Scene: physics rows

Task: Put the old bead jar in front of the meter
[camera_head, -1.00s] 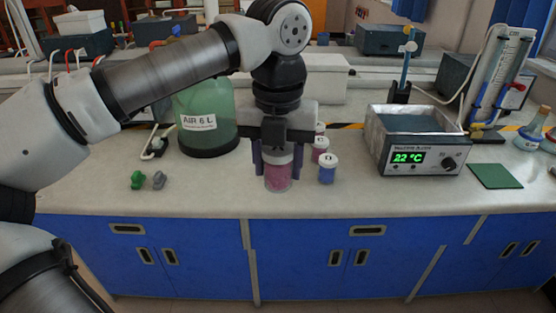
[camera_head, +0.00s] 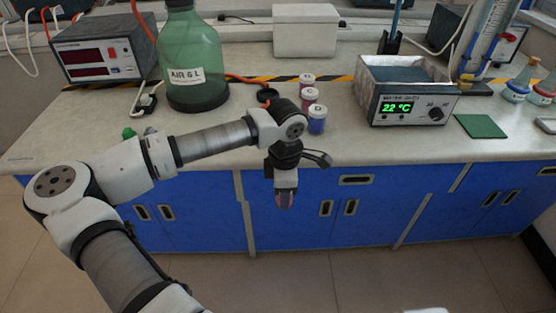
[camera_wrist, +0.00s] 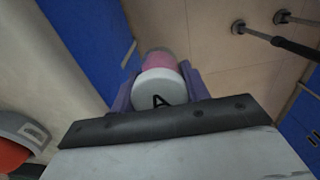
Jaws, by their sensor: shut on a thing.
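My gripper (camera_head: 285,194) is shut on a jar with pink contents (camera_head: 284,201), hanging in front of the bench's front edge, before the blue cupboard doors. In the wrist view the jar (camera_wrist: 160,84) sits between the purple fingers, its white lid marked "A" facing the camera. The meter, a grey box with red digital displays (camera_head: 97,62), stands at the back left of the bench, well away from my gripper. Whether the held jar is the old one, I cannot tell.
Three lidded jars, two pinkish (camera_head: 307,81) (camera_head: 309,100) and one blue (camera_head: 317,121), stand in a row on the bench (camera_head: 235,140). A green bottle (camera_head: 193,60) stands right of the meter. A water bath (camera_head: 409,90) and a green mat (camera_head: 480,126) are at right.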

